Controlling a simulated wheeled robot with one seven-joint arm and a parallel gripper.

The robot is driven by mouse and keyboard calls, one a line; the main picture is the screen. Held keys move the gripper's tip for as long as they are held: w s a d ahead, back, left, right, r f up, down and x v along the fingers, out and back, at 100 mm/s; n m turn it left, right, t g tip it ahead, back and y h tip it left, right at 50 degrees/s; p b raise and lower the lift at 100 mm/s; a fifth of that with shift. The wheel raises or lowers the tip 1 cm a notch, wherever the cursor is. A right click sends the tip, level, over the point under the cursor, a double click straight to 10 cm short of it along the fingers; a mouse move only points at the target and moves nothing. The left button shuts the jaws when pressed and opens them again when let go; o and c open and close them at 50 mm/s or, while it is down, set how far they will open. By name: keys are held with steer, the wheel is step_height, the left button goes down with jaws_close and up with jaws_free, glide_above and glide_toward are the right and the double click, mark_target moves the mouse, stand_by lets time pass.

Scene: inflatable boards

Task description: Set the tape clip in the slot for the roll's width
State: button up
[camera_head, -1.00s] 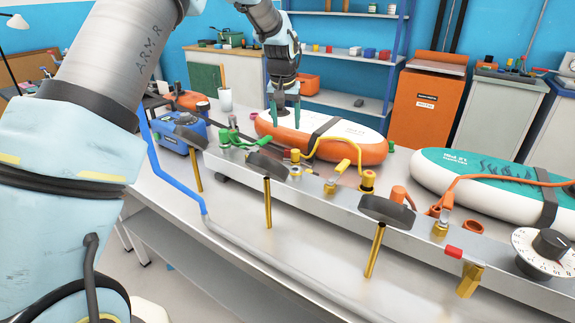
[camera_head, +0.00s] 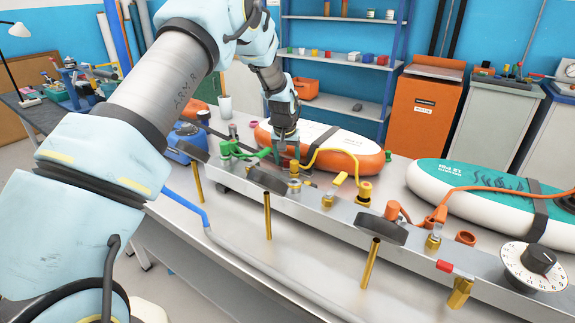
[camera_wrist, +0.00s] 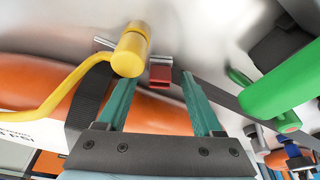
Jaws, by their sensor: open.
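I cannot identify a tape clip, a slot for it or a tape roll in either view. My gripper (camera_head: 288,155) is low behind the metal rail (camera_head: 330,215), beside the orange-and-white board (camera_head: 345,148). In the wrist view its two teal fingers (camera_wrist: 156,80) are apart. A small red block with a grey metal top (camera_wrist: 160,73) shows between the fingertips; I cannot tell whether they touch it. A yellow hose fitting (camera_wrist: 130,48) is close by the left fingertip. A black strap (camera_wrist: 88,100) crosses the orange board below it.
A green handle (camera_wrist: 285,80) is right of the fingers. A teal-and-white board (camera_head: 480,195) and a dial (camera_head: 535,265) are at the right. A blue hose (camera_head: 187,208) runs at the left.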

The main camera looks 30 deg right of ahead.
jaws_close()
stand_by(0.5)
